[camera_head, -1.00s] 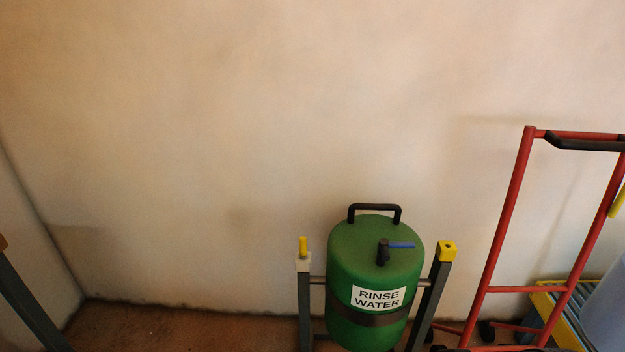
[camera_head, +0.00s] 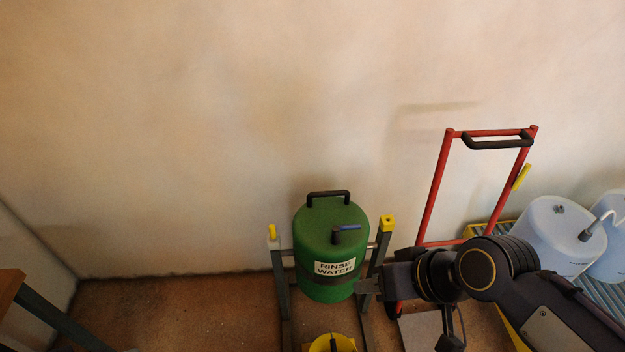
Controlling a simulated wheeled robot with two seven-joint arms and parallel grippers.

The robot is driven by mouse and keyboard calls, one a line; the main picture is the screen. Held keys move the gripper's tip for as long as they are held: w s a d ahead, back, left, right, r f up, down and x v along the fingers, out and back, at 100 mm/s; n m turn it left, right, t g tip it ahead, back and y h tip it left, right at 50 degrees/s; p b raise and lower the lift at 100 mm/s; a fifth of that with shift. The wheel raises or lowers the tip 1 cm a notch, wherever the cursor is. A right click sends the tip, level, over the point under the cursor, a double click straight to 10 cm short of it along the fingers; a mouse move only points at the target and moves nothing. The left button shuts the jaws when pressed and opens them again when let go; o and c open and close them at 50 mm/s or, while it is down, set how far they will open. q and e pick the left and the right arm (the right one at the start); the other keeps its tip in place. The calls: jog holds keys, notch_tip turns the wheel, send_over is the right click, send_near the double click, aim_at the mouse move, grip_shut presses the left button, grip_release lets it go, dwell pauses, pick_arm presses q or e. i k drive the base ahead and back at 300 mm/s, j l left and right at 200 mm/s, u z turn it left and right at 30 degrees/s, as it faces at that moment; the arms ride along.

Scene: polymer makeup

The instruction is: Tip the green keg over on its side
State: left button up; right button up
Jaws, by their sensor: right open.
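The green keg (camera_head: 321,226), labelled "RINSE WATER", stands upright in a grey stand (camera_head: 279,275) with yellow-topped posts. It has a black handle (camera_head: 328,194) at the back of its top and a black tap with a blue lever (camera_head: 346,228). My right gripper (camera_head: 368,287) reaches in from the right, low beside the stand's right post and close to the keg's lower right side. It is open; I cannot tell whether a finger touches the keg or the post. My left gripper is not in view.
A red hand truck (camera_head: 436,188) stands by the wall behind my right arm. Pale drums (camera_head: 548,232) sit on a yellow-edged pallet at the right. A yellow round object (camera_head: 332,343) is on the floor in front of the keg. A table corner (camera_head: 10,287) shows at the left; floor between is clear.

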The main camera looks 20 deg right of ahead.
aim_at(328, 260)
jog(key=i+j+z, duration=0.1)
jog(key=j, duration=0.25)
jog(key=i+j, duration=0.3)
jog(key=i+j+z, duration=0.15)
jog(key=j, duration=0.3)
jog(key=i, duration=0.05)
